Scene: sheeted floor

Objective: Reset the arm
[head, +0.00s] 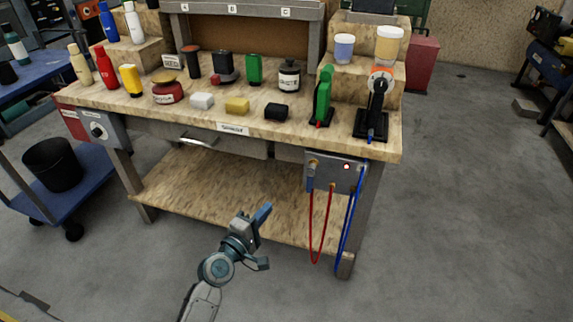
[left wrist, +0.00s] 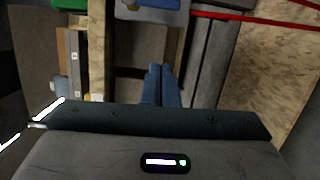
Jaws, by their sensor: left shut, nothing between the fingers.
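My left arm comes up from the bottom of the head view. Its left gripper (head: 265,210) is shut and empty, with blue fingers, in front of the workbench (head: 235,128) and below its top. In the left wrist view the two blue fingers of this gripper (left wrist: 160,72) lie side by side, with nothing between them. The gripper appears clear of the bench. My right gripper is not in view.
The bench top holds bottles, jars, coloured blocks and a black stand (head: 372,125). A grey box (head: 336,175) with red and blue cables hangs at the bench's front right. A blue cart (head: 75,195) with a black bin (head: 52,165) stands left.

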